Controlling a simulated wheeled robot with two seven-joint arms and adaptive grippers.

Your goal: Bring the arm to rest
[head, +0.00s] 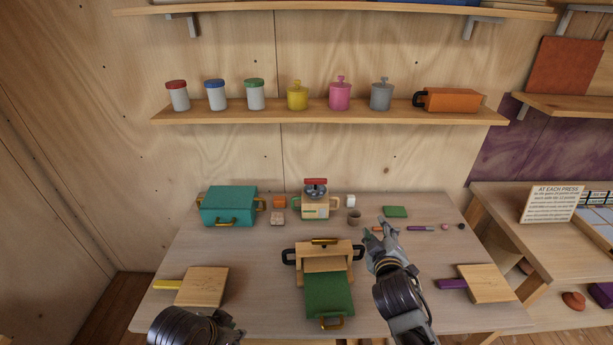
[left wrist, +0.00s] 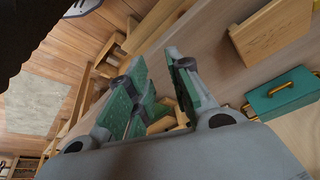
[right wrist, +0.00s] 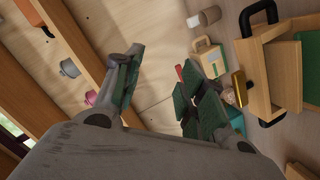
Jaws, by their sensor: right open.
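My right gripper (head: 377,235) is over the right half of the table, just right of a wooden press-like box with black handles (head: 345,262). Its green-padded fingers stand apart in the right wrist view (right wrist: 160,88), with nothing between them. My left arm comes in at the bottom of the head view, left of the middle, and its gripper (head: 236,334) is only partly seen at the table's front edge. In the left wrist view its fingers (left wrist: 160,90) are apart and empty.
The table (head: 240,265) holds a teal box (head: 229,205), a green tray (head: 329,295), two wooden paddles (head: 203,287) and several small items. A shelf (head: 330,117) with jars and pots is behind. A side table (head: 520,225) stands right. The table's left middle is clear.

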